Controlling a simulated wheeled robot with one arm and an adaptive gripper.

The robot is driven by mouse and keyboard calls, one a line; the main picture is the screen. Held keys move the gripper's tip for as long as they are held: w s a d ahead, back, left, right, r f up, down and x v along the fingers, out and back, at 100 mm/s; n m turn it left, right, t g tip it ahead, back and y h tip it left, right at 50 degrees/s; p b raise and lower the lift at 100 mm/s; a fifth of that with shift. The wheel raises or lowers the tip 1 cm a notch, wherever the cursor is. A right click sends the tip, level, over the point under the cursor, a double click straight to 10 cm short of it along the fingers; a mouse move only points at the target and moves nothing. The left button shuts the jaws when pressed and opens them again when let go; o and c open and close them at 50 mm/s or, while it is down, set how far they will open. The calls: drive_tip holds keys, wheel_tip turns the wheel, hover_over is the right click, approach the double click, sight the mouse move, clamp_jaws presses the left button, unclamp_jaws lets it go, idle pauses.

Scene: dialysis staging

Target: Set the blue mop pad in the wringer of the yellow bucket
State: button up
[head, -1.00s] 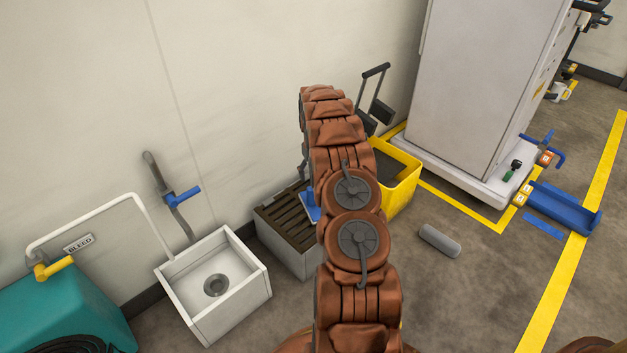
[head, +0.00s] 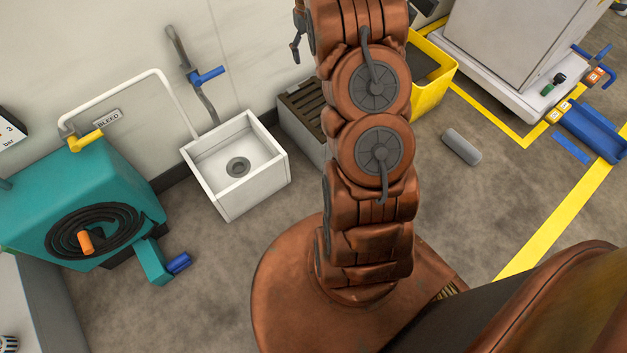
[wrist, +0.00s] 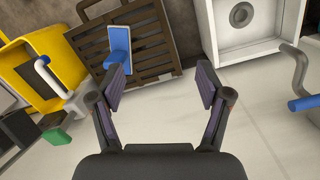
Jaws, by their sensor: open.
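The blue mop pad (wrist: 118,42), a small blue piece with a pale edge, lies on the dark slatted grate (wrist: 160,40) in the wrist view. In the head view my arm hides it. The yellow bucket (wrist: 72,83) is left of the grate in the wrist view, and it shows at the upper right of the arm in the head view (head: 432,92). The left finger appears just below the pad, with no clear contact.
A white sink (head: 238,188) stands left of the grate box, by the wall. A teal machine (head: 105,190) with a coiled hose is further left. A grey cylinder (head: 461,147) lies on the floor to the right, near a tall white cabinet (head: 510,40).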

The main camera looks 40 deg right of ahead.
drive_tip(key=s+a+r+n, duration=0.1)
drive_tip(key=s+a+r, duration=0.3)
drive_tip(key=s+a, duration=0.25)
drive_tip(key=s+a+r+g, duration=0.1)
drive_tip(key=s+a+r, duration=0.2)
drive_tip(key=s+a, duration=0.3)
drive_tip(key=s+a+r+n, duration=0.1)
drive_tip(key=s+a+r, duration=0.3)
drive_tip(key=a, duration=0.3)
drive_tip(key=s+a+n, duration=0.1)
drive_tip(key=s+a, duration=0.3)
drive_tip(key=s, duration=0.6)
drive_tip(key=s+a+g, duration=0.1)
drive_tip(key=s+a, duration=0.3)
drive_tip(key=s, duration=0.5)
drive_tip(key=shift+s+a+n+g, duration=0.3)
drive_tip(key=shift+s+a+n, duration=0.05)
drive_tip(key=shift+a+n, duration=0.05)
drive_tip(key=shift+r, duration=0.15)
